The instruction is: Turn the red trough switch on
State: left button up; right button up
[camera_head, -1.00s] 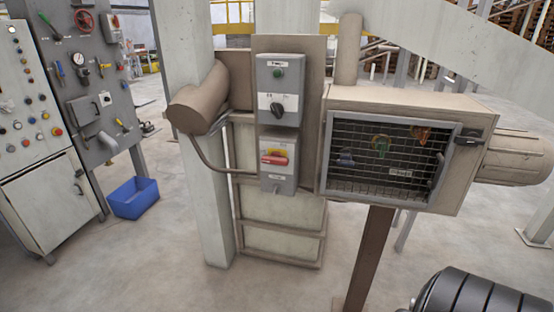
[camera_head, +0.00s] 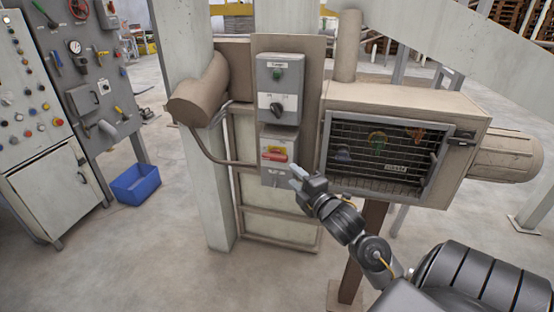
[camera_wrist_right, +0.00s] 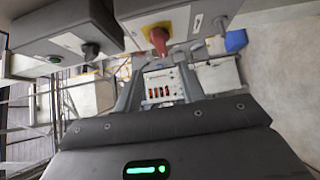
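The red trough switch (camera_head: 274,155) is a red handle on a yellow plate, on the front of the lower grey box on the post. Its handle lies roughly sideways in the head view. In the right wrist view the red handle (camera_wrist_right: 158,40) stands out from its box at the top. My right gripper (camera_head: 297,178) is just below and right of the switch, its fingers apart and empty. In the right wrist view the gripper (camera_wrist_right: 158,88) points past the handle, not touching it as far as I can see. My left gripper is out of view.
Above is a grey box with a green button and black knob (camera_head: 277,108). A mesh-fronted housing (camera_head: 470,125) stands close right of my right gripper. A brown pipe (camera_head: 200,92) is left of the switch boxes. A blue bin (camera_head: 135,185) sits on the floor at left.

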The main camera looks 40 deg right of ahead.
aim_at(276, 160)
jog(key=w, duration=0.3)
jog(key=w+d+p, duration=0.1)
jog(key=w, duration=0.2)
jog(key=w+p, duration=0.1)
jog(key=w, duration=0.2)
jog(key=shift+d, duration=0.3)
jog(key=shift+w+d+p, duration=0.15)
jog(key=shift+w+p, duration=0.15)
jog(key=shift+w, duration=0.5)
